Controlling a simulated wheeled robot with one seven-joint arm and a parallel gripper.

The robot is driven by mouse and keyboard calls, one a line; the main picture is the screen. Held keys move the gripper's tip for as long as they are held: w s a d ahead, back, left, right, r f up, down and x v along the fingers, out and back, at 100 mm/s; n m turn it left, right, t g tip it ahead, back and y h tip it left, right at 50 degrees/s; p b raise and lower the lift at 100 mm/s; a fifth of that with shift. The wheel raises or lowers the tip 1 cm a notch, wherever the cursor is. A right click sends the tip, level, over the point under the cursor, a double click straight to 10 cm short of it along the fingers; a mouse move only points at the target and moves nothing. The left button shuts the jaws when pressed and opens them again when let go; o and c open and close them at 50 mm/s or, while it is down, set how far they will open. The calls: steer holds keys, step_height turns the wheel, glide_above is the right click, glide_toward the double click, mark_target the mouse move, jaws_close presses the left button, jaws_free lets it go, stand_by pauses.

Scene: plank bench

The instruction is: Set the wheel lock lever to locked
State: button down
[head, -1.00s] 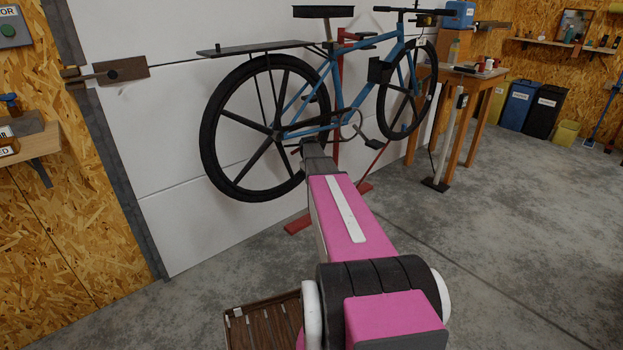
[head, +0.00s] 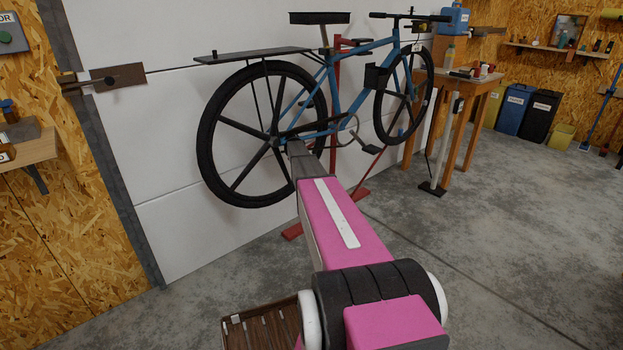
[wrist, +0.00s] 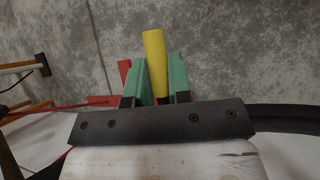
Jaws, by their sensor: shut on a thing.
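In the wrist view, a yellow handle (wrist: 153,50), which I take to be the wheel lock lever's grip, stands between the green fingers of my gripper (wrist: 157,68). The fingers are shut on it, and its rounded end sticks out past them. In the head view, my forearm reaches to the rear wheel (head: 205,150) of the blue bicycle (head: 338,88), near its hub and pedals. The fingers and the lever are hidden there behind my arm and the wheel. I cannot read the lever's position or any lock mark.
A red stand (head: 361,195) holds the bicycle before a white panel wall (head: 170,130). A wooden table (head: 475,85) and bins (head: 540,113) stand at the right. A slatted brown crate (head: 245,322) is low in front.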

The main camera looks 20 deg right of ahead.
stand_by(0.4)
steer(key=c, duration=1.1)
jaws_free()
steer(key=shift+o, duration=0.2)
